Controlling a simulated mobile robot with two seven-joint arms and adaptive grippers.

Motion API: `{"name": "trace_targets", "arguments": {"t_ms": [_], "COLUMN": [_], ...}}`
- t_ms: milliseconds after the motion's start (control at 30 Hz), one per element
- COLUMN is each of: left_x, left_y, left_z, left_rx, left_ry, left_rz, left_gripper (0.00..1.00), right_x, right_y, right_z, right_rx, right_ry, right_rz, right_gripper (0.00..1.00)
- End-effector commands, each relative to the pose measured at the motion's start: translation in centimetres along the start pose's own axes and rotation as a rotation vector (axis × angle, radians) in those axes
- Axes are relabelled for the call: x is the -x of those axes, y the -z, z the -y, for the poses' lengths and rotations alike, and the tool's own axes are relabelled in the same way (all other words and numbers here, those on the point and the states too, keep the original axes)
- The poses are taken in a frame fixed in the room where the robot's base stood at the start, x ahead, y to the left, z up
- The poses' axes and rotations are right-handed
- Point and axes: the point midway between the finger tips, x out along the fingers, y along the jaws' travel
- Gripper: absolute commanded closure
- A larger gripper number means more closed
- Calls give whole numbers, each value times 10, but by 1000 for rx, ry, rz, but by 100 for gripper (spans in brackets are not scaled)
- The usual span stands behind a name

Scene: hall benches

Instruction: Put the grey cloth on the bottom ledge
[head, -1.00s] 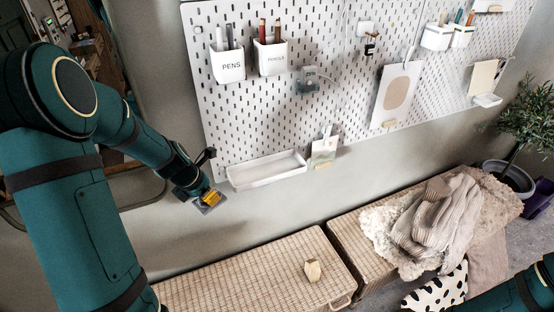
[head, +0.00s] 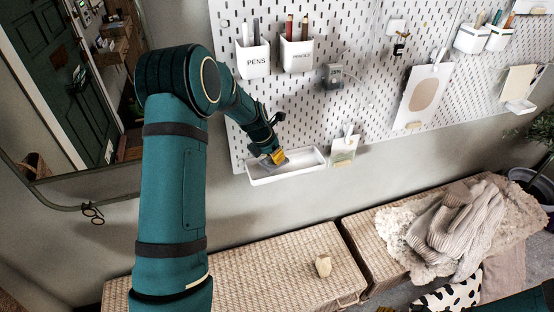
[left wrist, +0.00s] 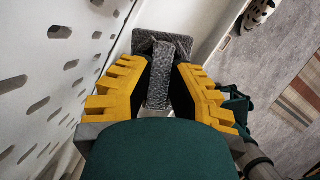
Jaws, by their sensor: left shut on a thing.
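The grey cloth (left wrist: 160,85) is pinched between the yellow-padded fingers of my left gripper in the left wrist view, with a dark grey flap spread beyond the fingertips. In the head view, my left gripper (head: 278,157) is at the left half of the bottom ledge (head: 302,169), a white shallow tray on the pegboard's lower edge. The cloth shows there as a small grey patch (head: 269,162) at the tray's back. I cannot tell whether it touches the tray. My right gripper is out of view.
The white pegboard (head: 350,105) rises right behind the tray, with pen cups (head: 252,60) above. A small card holder (head: 343,150) hangs just right of the tray. Below stand wicker benches (head: 270,270) with a wooden block (head: 323,265) and a knitted throw (head: 455,225).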

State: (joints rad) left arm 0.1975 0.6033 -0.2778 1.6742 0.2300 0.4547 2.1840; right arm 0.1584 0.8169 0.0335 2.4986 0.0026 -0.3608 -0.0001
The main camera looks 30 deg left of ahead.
Motion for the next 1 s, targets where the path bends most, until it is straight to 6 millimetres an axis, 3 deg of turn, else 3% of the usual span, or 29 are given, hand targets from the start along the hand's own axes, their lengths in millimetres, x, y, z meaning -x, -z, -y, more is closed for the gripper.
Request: {"name": "trace_targets", "arguments": {"t_ms": [167,500,733,767,800,833,1000], "left_x": [-6,-38,-38,-38,-38,-38,-38], "left_y": [-12,2,2,2,2,2,2], "left_z": [0,0,0,0,0,0,0], "left_rx": [0,1,0,0,0,0,0], "left_ry": [-1,0,-1,-1,-1,-1,-1], "left_rz": [-1,-1,0,0,0,0,0], "left_gripper": [100,100,100,77,63,57,57], "right_x": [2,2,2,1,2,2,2], "right_y": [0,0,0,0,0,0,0], "right_z": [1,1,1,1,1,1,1], "right_rx": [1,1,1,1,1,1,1], "right_ry": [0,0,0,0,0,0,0], "right_rz": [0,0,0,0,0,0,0], "right_gripper": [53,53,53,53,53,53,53]}}
